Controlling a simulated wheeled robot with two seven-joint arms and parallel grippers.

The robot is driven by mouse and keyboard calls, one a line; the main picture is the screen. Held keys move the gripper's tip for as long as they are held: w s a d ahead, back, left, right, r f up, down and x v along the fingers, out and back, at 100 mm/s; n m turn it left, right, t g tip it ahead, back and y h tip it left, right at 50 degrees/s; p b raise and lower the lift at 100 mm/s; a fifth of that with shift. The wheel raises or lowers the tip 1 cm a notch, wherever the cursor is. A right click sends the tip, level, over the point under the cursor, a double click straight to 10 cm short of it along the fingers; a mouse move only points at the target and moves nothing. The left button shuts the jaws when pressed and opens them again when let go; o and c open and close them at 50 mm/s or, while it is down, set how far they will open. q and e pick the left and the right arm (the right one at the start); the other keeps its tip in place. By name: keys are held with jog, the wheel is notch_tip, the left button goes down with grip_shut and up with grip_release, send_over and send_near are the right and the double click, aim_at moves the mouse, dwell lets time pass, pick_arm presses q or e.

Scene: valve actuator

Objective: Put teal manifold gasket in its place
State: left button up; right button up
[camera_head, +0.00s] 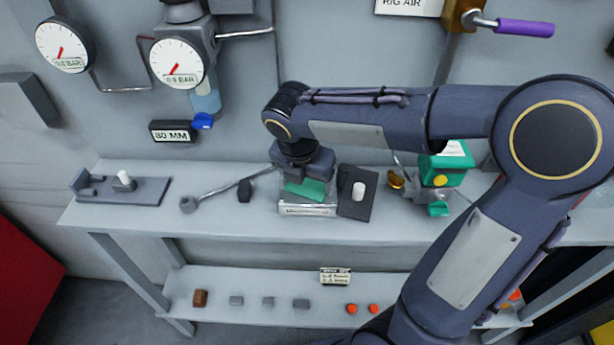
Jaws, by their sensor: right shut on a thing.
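My right gripper (303,178) reaches down from above and is shut on the gasket. The gasket is over or against the top of the block; I cannot tell whether it touches it. The fingers and the back of the block are partly hidden by the gripper. My left gripper is not in view.
A dark plate with a white peg (358,191) stands right of the block, close by. A green and brass valve actuator (441,170) is farther right. A long-handled tool (225,190) and a small black block (245,191) lie left. A grey fixture (122,187) sits at the bench's left end.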

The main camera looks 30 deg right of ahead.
jog(key=o, duration=0.9)
jog(key=shift+o, duration=0.2)
jog(key=shift+r, duration=0.3)
jog(key=p+v, duration=0.2)
jog(key=v, duration=0.9)
jog(key=s+f+m+t+y, duration=0.1)
jog(key=s+f+m+y, duration=0.1)
jog(key=s+m, duration=0.3)
jog(key=s+f+m+t+y, duration=0.1)
jog(key=s+f+m, duration=0.3)
jog(key=m, duration=0.9)
jog(key=s+a+f+m+t+y, duration=0.1)
jog(key=s+f+m+y, duration=0.2)
jog(key=m, duration=0.6)
jog(key=s, duration=0.2)
jog(key=shift+s+f+t, duration=0.3)
jog(key=shift+s+f, duration=0.1)
